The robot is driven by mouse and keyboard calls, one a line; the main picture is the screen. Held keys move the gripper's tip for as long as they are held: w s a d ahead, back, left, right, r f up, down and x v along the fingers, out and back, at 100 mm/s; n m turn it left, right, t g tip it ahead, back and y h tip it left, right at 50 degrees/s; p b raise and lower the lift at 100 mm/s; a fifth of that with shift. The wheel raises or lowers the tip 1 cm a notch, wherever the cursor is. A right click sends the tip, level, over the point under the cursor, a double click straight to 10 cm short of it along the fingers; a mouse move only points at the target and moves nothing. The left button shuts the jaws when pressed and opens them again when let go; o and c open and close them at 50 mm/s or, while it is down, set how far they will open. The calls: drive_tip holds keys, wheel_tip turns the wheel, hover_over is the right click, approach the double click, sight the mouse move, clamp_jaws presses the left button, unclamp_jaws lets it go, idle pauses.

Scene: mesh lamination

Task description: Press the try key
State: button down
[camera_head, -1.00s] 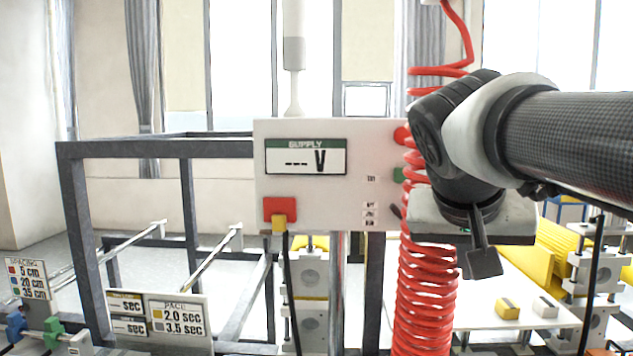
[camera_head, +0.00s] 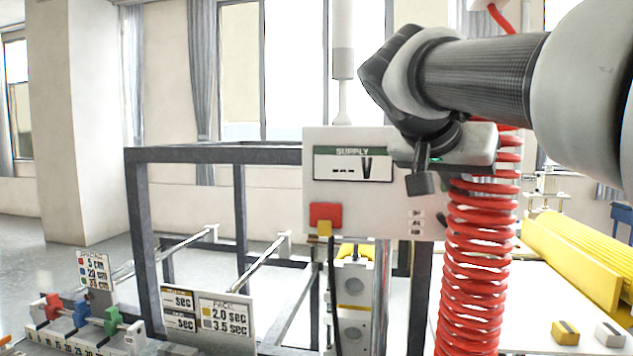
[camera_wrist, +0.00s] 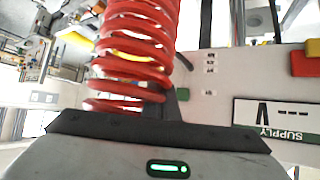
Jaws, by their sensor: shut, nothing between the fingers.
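The white supply panel (camera_head: 385,195) stands upright in the middle of the head view, with a display (camera_head: 352,164) reading "SUPPLY --- V". My gripper (camera_head: 423,184) is shut and empty, in front of the panel's right part. It hides that part in the head view. Which key is the try key is not legible.
A red coiled hose (camera_head: 475,265) hangs just right of the panel, close to my gripper. A red block (camera_head: 325,214) sits at the panel's lower left. A pace sign (camera_head: 226,317) and a slider rail with coloured clamps (camera_head: 82,313) are at lower left.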

drive_tip(key=w+d+p, duration=0.2)
drive_tip(key=w+p, duration=0.1)
drive_tip(key=w, duration=0.5)
drive_tip(key=shift+d, duration=0.2)
drive_tip(key=shift+w, duration=0.2)
idle(1.7)
drive_tip(key=shift+w+d, duration=0.1)
drive_tip(key=shift+w, duration=0.2)
drive_tip(key=shift+w+d+p, duration=0.15)
drive_tip(key=shift+w+p, duration=0.25)
drive_tip(key=shift+w, duration=0.1)
idle(0.7)
idle(0.3)
drive_tip(key=shift+s+a+b, duration=0.25)
drive_tip(key=shift+s+b, duration=0.45)
drive_tip(key=shift+s, duration=0.2)
